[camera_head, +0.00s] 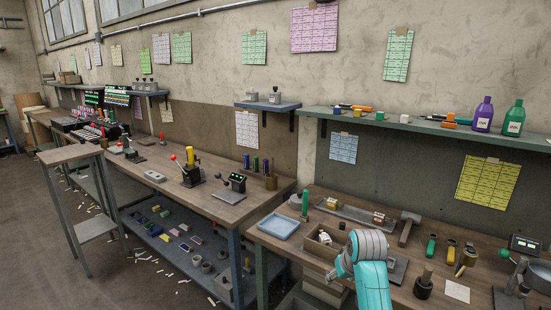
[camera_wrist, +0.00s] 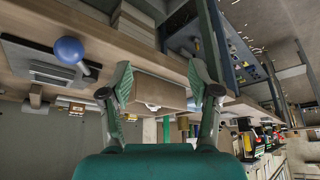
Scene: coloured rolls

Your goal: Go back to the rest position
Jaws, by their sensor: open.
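My gripper (camera_wrist: 161,92) is open and empty in the wrist view, its two fingers well apart. A wooden box (camera_wrist: 158,91) shows in the gap beyond the fingers, and the picture looks upside down. In the head view my teal and grey arm (camera_head: 371,270) reaches over the front of the right bench; it hides most of the gripper. The wooden box (camera_head: 312,246) stands just left of the arm, with a white item inside. Small coloured rolls (camera_head: 255,163) stand on the middle bench, and a yellow roll (camera_head: 191,161) is at a black device.
The right bench (camera_head: 282,242) holds a blue tray (camera_head: 279,226), a metal tray (camera_head: 352,212), a hammer (camera_head: 408,228) and several tools. A shelf (camera_head: 400,124) with a purple bottle (camera_head: 483,114) and a green bottle (camera_head: 514,118) hangs above. A stool-like stand (camera_head: 70,154) is at left.

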